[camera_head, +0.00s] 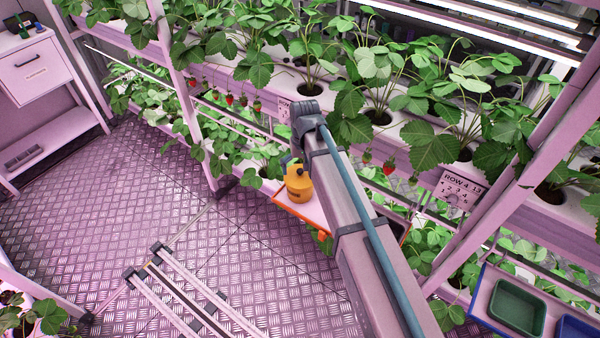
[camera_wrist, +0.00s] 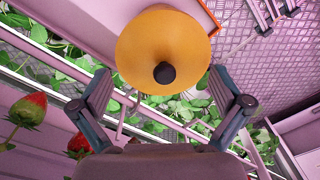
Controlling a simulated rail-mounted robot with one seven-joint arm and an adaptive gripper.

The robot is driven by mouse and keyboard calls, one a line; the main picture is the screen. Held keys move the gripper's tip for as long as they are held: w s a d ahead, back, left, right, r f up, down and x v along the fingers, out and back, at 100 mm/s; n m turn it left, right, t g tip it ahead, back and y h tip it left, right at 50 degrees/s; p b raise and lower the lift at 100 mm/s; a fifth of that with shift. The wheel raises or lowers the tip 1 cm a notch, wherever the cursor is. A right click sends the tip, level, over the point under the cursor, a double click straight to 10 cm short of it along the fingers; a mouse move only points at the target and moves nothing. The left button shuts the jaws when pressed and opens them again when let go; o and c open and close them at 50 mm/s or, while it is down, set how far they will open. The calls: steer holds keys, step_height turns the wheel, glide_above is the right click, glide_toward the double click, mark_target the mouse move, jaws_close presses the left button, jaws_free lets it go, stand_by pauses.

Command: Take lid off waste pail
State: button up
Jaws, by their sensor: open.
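The waste pail (camera_head: 298,190) is yellow-orange and stands upright on a small orange-edged shelf in front of the plant rack. Its round lid (camera_wrist: 140,50) with a dark knob (camera_wrist: 165,73) faces the camera in the wrist view and seems to be on the pail. My gripper (camera_wrist: 160,82) is open, with one finger on each side of the knob in the picture and nothing held. I cannot tell how far the fingertips are from the knob. In the head view my arm hides most of the gripper; only a small part shows beside the pail.
Strawberry plants fill the rack gutters (camera_head: 240,72) behind and above the pail, with red berries (camera_wrist: 28,110) close to my gripper. A shelf with a green tray (camera_head: 517,306) is at the lower right. A white cabinet (camera_head: 35,68) stands at the left. The metal floor (camera_head: 90,190) is mostly clear.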

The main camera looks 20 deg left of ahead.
steer(key=shift+f, duration=0.4)
steer(key=c, duration=1.2)
steer(key=shift+s+d, duration=0.1)
steer(key=c, duration=0.4)
